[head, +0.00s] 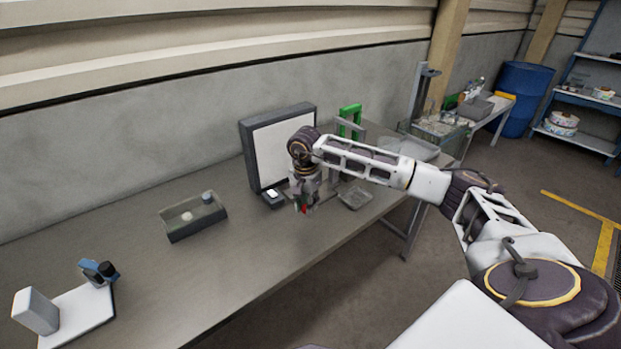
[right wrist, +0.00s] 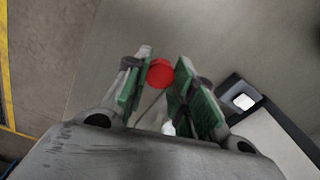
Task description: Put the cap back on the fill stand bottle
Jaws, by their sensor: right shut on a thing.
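My right gripper (head: 301,206) is over the workbench, in front of the white-faced panel. Its green-padded fingers (right wrist: 162,80) are shut on a small round red cap (right wrist: 160,73), which sits between the fingertips in the right wrist view. The red cap also shows as a small red spot in the head view (head: 304,210). A small white patch shows between the fingers lower down in the right wrist view; I cannot tell what it is. I cannot make out the fill stand bottle; the gripper and arm cover part of that area. My left gripper is not in view.
The grey workbench (head: 240,265) has free room at the front. A dark-framed white panel (head: 282,150) stands behind the gripper, with a small black device (head: 272,197) beside it. A grey tray (head: 356,198) is to the right. An open bin (head: 180,232) stands left.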

